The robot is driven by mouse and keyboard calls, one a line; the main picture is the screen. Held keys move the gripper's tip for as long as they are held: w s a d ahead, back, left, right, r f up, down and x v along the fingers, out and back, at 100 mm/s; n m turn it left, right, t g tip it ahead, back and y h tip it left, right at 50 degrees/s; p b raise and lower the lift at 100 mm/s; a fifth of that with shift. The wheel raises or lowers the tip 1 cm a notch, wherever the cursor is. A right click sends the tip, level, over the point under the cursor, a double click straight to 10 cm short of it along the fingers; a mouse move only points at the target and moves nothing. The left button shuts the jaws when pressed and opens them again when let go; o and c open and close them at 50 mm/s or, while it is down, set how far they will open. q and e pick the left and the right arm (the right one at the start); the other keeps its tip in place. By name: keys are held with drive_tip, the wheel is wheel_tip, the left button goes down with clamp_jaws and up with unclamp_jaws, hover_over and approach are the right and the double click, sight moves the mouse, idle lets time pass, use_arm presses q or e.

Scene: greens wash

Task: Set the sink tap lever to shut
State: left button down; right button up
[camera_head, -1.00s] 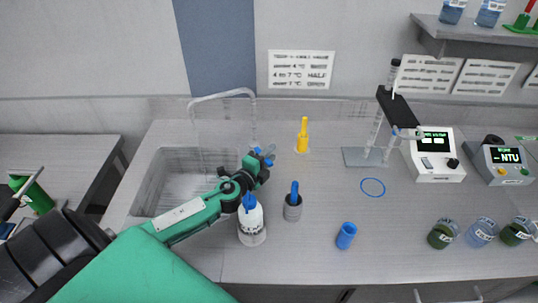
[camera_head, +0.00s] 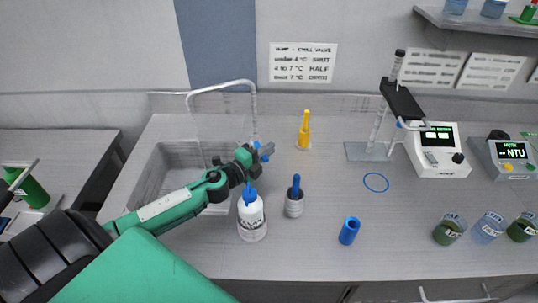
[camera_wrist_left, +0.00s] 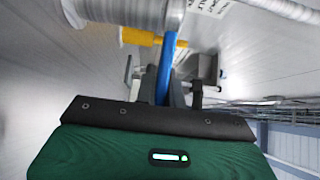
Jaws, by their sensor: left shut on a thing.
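The sink tap is a pale curved spout (camera_head: 222,86) over the steel sink basin (camera_head: 165,180). Its blue lever (camera_head: 266,149) is at the tap's foot, on the right of the basin. My left gripper (camera_head: 258,153) is at the lever. In the left wrist view the blue lever (camera_wrist_left: 167,62) runs between the dark fingers (camera_wrist_left: 163,92), which are shut on it. The lever's held end is partly hidden by the fingers. My right gripper is in neither view.
A white bottle with a blue top (camera_head: 251,218) stands just below my left gripper, with a grey holder (camera_head: 294,205) beside it. A yellow valve (camera_head: 304,130) stands behind to the right.

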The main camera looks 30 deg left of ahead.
use_arm(q)
drive_tip(key=m+h+b, duration=0.1)
drive_tip(key=s+m+g+h+b, duration=0.1)
drive_tip(key=h, duration=0.1)
drive_tip(key=m+h+b, duration=0.1)
drive_tip(key=shift+s+a+f+g, duration=0.25)
drive_tip(key=shift+a+f+g, duration=0.05)
drive_tip(key=shift+a+f, duration=0.1)
drive_tip(key=shift+s+a+r+m+g+h+b, duration=0.15)
drive_tip(key=shift+m+g+h+b, duration=0.1)
drive_tip(key=shift+h+b, duration=0.2)
drive_tip(key=shift+s+m+g+h+b, duration=0.15)
drive_tip(key=shift+m+h+b, duration=0.1)
drive_tip(key=shift+h+b, duration=0.15)
drive_tip(key=shift+s+a+r+m+g+h+b, duration=0.15)
drive_tip(key=shift+m+g+h+b, duration=0.3)
drive_tip(key=shift+h, duration=0.2)
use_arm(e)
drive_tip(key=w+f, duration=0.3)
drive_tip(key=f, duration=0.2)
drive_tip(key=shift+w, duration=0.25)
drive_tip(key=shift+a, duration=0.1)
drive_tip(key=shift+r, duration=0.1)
use_arm(q)
drive_tip(key=c, duration=1.5)
unclamp_jaws()
